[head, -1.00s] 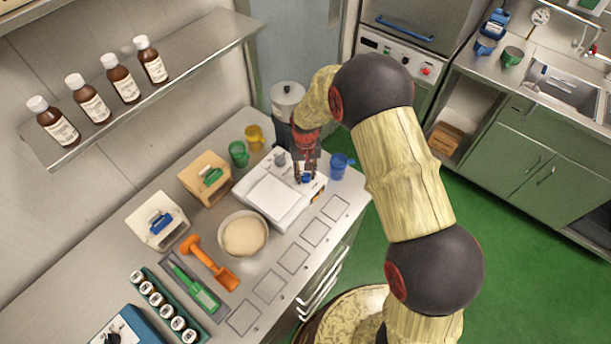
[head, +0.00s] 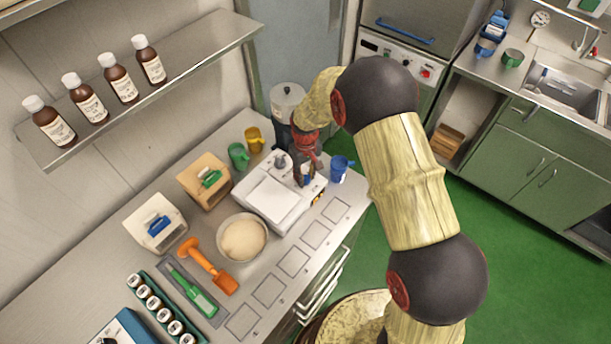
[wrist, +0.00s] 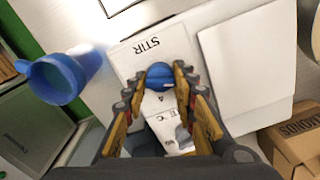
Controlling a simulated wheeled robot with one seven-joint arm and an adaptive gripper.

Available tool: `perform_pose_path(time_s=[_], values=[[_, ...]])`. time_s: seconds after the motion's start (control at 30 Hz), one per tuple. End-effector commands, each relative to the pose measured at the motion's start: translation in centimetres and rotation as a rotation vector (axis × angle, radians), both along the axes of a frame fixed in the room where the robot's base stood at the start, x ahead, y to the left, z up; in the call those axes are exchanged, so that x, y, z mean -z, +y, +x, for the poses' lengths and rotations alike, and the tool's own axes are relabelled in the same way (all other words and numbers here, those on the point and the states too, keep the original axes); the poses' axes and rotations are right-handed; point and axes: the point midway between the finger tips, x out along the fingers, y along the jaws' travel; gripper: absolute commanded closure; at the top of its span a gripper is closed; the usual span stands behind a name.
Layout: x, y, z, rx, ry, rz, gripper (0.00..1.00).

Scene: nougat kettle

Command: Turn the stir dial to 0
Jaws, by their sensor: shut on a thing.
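The stir dial (wrist: 159,75) is a round blue knob on a white panel, under the upside-down word STIR in the wrist view. A numeral 4 shows on the panel just below it. My gripper (wrist: 160,72) is shut on the dial, one finger on each side. In the head view my gripper (head: 304,182) reaches down to the right end of the white machine (head: 270,203), where its fingers mostly hide the dial. I cannot read the dial's setting.
A blue cup (head: 341,168) stands close to the right of my gripper; it also shows in the wrist view (wrist: 62,78). A grey lidded pot (head: 287,100) stands behind. A bowl of pale contents (head: 243,240) is in front of the machine.

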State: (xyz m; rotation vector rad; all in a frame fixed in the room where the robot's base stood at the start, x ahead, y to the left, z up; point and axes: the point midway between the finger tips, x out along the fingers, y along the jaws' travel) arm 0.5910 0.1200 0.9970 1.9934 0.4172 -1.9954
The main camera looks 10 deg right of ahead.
Motion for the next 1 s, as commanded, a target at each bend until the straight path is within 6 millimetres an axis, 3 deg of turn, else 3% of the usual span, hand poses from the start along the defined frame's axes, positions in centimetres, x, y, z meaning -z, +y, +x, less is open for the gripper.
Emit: perform_pose_path(time_s=[0.17, 0.2, 0.5, 0.83, 1.0], values=[[-0.2, 0.1, 0.2, 0.000, -0.005, 0.001, 0.98], [-0.2, 0.1, 0.2, 0.000, -0.005, 0.001, 0.71], [-0.1, 0.0, 0.1, 0.000, -0.002, 0.001, 0.54], [-0.2, 0.0, 0.1, 0.001, -0.001, 0.000, 0.54], [-2.0, 0.0, 0.1, 0.001, -0.004, 0.001, 0.54]])
